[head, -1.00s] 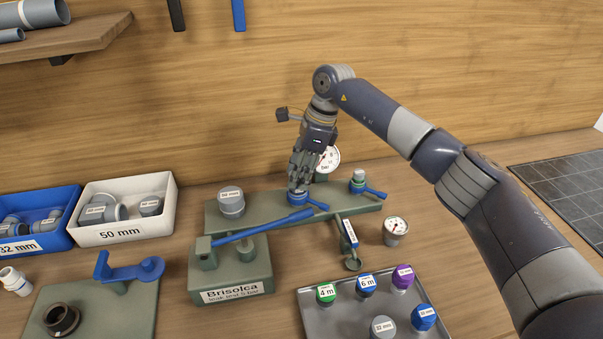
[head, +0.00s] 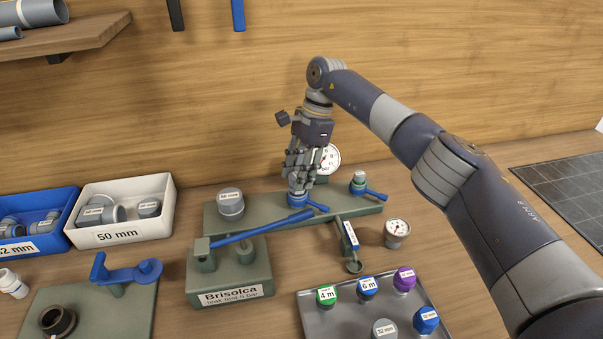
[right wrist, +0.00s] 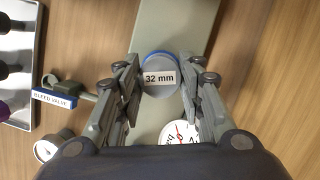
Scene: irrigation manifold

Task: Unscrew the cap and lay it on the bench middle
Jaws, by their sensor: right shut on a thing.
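A grey cap labelled 32 mm (right wrist: 160,76) sits on a blue-ringed fitting of the green manifold in the right wrist view. My right gripper (right wrist: 160,90) is shut on this cap, with a finger on each side of it. In the head view my right gripper (head: 299,188) points down over the blue fitting (head: 298,202) and hides most of the cap. The bench (head: 290,315) is brown wood. My left gripper is not in view.
A tray (head: 310,318) with several coloured caps lies at the front right. A test pump labelled Brisolca (head: 230,285), a capped 50 mm fitting (head: 230,204) and pressure gauge (head: 397,233) are close by. A white bin (head: 120,236) stands left.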

